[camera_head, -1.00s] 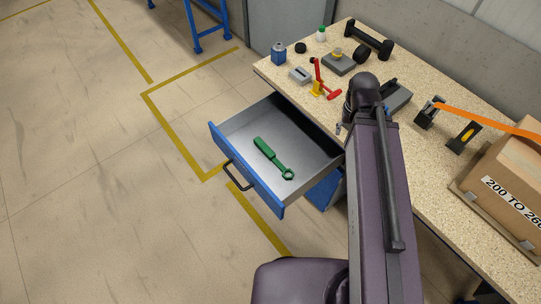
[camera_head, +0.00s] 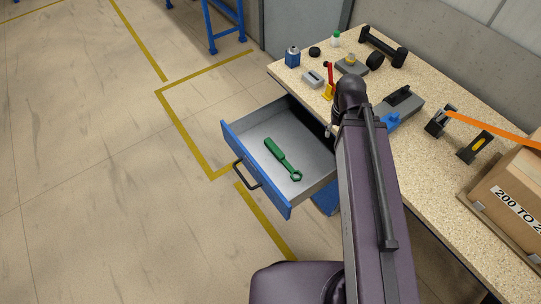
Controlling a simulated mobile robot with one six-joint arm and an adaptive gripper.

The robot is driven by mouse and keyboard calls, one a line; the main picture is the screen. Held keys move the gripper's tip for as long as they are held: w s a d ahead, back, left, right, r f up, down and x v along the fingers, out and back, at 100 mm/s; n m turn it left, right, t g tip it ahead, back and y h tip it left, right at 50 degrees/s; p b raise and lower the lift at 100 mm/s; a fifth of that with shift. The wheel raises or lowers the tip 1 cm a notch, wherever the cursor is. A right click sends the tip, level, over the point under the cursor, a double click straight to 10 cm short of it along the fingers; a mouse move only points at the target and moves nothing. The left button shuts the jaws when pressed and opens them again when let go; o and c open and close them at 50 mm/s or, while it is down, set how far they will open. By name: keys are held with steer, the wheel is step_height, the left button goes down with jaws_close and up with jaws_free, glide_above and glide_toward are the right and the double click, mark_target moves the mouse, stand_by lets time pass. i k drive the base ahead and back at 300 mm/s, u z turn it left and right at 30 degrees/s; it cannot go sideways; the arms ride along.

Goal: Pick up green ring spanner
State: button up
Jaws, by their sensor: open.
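The green ring spanner (camera_head: 283,159) lies flat inside an open drawer (camera_head: 243,148) with a blue front and a grey inside. Its thick handle points to the upper left and its ring end to the lower right. Nothing covers it. My arm (camera_head: 372,215) rises to the right of the drawer, and its upper end overlaps the drawer's right back corner in the picture. My gripper cannot be made out; it is hidden behind my arm.
The speckled workbench (camera_head: 430,215) holds a dumbbell (camera_head: 383,46), a blue can (camera_head: 292,57), a grey vice (camera_head: 403,100), clamps with an orange strap (camera_head: 495,130) and a cardboard box (camera_head: 510,195). The floor left of the drawer is clear, with yellow lines.

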mark_target(269, 144)
steer(key=u, duration=0.55)
steer(key=k, duration=1.45)
steer(key=z, duration=0.35)
steer(key=i, duration=1)
steer(key=z, duration=0.05)
